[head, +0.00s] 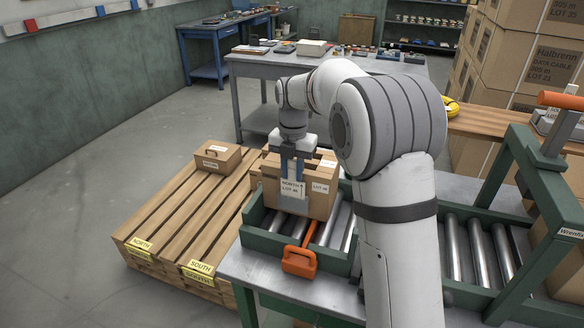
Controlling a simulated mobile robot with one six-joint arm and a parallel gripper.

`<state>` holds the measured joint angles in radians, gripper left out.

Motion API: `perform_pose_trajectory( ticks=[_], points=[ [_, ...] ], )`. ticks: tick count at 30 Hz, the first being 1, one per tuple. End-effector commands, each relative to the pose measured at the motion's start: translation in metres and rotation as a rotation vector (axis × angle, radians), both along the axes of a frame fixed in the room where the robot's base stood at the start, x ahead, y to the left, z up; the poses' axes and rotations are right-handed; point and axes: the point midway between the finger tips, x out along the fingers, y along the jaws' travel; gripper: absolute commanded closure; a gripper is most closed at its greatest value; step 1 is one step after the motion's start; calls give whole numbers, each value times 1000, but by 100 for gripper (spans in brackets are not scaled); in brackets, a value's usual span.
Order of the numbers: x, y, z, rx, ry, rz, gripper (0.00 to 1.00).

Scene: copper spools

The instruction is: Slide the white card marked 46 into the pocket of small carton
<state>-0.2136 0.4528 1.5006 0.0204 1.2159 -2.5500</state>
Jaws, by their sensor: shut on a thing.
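A smaller closed carton (218,157) with a dark handle slot stands on the wooden pallet to the left.
The conveyor has green side rails (268,243) and an orange-handled lever (299,261) at its front. The pallet (165,222) carries yellow NORTH and SOUTH tags. A grey table (258,67) stands behind, and stacked cartons (535,45) rise at right. Left floor is clear.

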Motion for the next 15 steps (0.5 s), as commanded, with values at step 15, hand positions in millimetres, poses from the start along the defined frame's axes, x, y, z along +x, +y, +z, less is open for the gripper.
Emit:
perform_pose_trajectory(
  ticks=[15],
  points=[
    [0, -1, -1, 0, 0, -1, 56]
  ],
)
